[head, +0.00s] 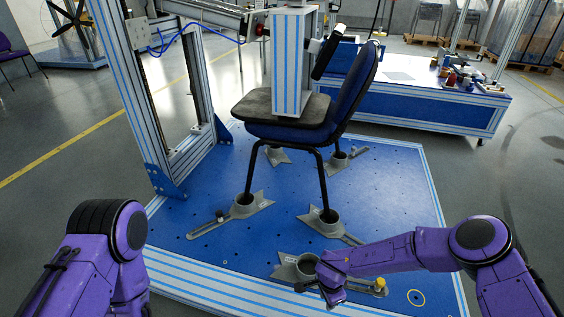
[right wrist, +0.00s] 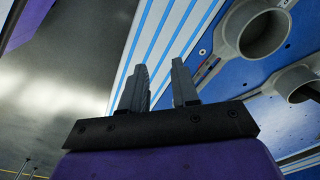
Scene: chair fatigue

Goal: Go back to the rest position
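My right arm reaches in from the right in the head view. Its gripper (head: 333,291) is low, beside a grey cup-shaped holder (head: 296,266) near the front edge of the blue platform (head: 215,250). In the right wrist view the two dark fingers (right wrist: 163,90) stand apart with nothing between them. My left arm shows at the lower left of the head view, but its gripper is out of frame. A chair (head: 345,95) with a dark seat and blue back stands on the platform, its legs in grey cups.
A metal frame (head: 150,100) rises on the platform's left side. A column (head: 290,65) presses on the chair seat. A blue workbench (head: 430,100) with small items stands behind. Open grey floor lies to the left and right.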

